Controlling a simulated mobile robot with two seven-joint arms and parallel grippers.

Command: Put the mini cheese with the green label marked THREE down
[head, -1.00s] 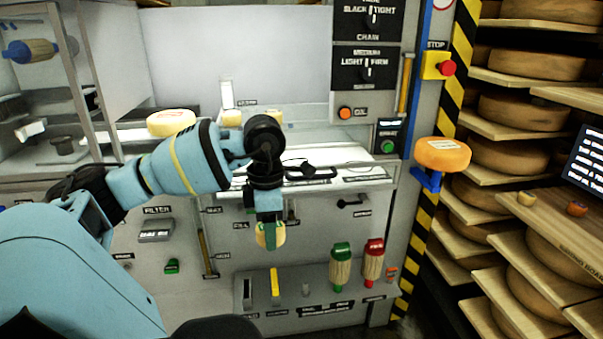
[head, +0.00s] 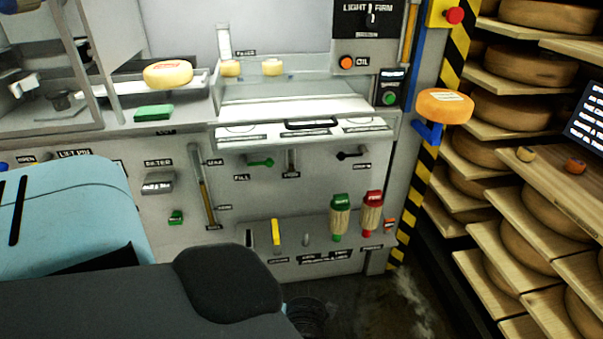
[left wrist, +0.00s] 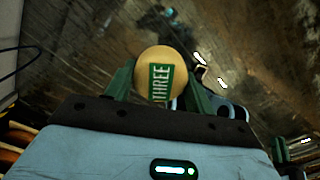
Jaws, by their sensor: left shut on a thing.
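The mini cheese (left wrist: 147,73) is small, round and yellow, with a green label marked THREE. In the left wrist view it sits between the two green fingers of my left gripper (left wrist: 155,85), which is shut on it. Dark floor shows beyond it, so it is held in the air. In the head view my left arm fills the lower left. The left gripper and the cheese are out of sight there.
A machine counter holds a larger cheese (head: 168,73), a green block (head: 154,112) and two mini cheeses (head: 230,68) (head: 272,67) behind the white tray. An orange cheese (head: 444,105) rests on a blue bracket (head: 429,133). Shelves of cheese wheels (head: 507,110) stand at right, with two small cheeses (head: 525,154) (head: 575,166) on a board.

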